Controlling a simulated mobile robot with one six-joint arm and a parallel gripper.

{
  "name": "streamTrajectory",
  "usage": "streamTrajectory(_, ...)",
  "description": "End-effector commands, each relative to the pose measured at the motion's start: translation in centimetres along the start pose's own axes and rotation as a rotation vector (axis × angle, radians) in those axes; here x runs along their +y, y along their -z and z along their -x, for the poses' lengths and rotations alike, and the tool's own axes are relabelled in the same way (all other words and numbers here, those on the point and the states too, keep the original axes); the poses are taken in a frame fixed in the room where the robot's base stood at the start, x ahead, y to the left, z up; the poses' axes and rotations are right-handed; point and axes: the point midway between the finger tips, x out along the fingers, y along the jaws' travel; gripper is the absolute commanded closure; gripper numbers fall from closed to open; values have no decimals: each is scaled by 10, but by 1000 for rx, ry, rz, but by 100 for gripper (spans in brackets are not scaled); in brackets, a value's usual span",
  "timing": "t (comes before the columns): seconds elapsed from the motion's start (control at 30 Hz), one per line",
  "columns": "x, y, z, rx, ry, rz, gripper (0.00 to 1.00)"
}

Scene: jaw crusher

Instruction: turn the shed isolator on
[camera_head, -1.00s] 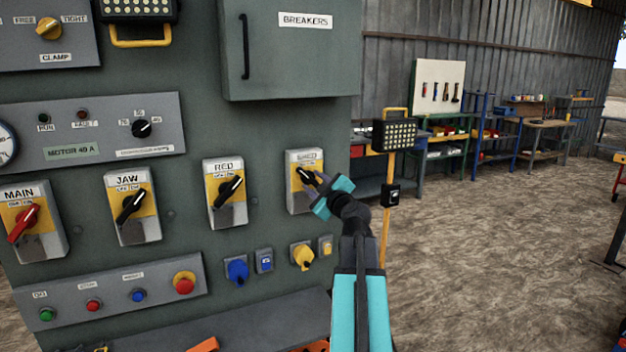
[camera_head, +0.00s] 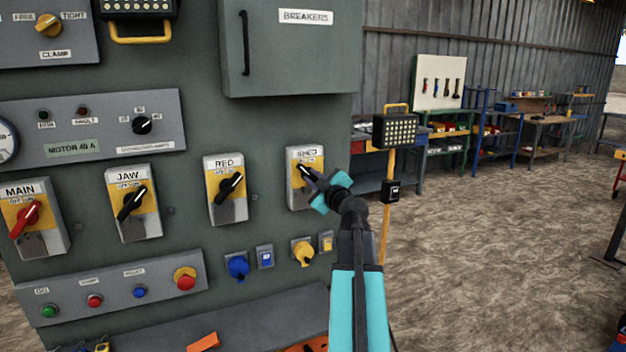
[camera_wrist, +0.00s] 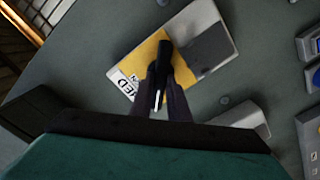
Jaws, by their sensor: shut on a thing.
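The shed isolator (camera_head: 304,196) is a grey box with a yellow plate and a SHED label, at the right end of the row of isolators on the green panel. My gripper (camera_head: 312,176) reaches it from the lower right and covers part of its plate. In the wrist view, the isolator's yellow plate (camera_wrist: 133,62) shows beyond the fingers. My gripper's two dark fingers (camera_wrist: 162,92) are shut on the black handle (camera_wrist: 164,60), which lies between them. The exact pointer setting is partly hidden by the fingers.
The RED (camera_head: 226,208), JAW (camera_head: 133,223) and MAIN (camera_head: 32,240) isolators sit to the left. A blue socket (camera_head: 237,268) and a yellow socket (camera_head: 302,253) are below. The breakers cabinet (camera_head: 290,60) is above. A yellow lamp post (camera_head: 388,165) stands right, with open ground beyond.

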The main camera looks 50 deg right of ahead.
Motion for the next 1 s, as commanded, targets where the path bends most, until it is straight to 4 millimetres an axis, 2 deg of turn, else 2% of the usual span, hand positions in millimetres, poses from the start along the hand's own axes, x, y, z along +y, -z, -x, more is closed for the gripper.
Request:
streamTrajectory(0.47, -2, -2, 0, 1, 2, -136, 100)
streamTrajectory(1.0, -1, -3, 0, 0, 2, -494, 100)
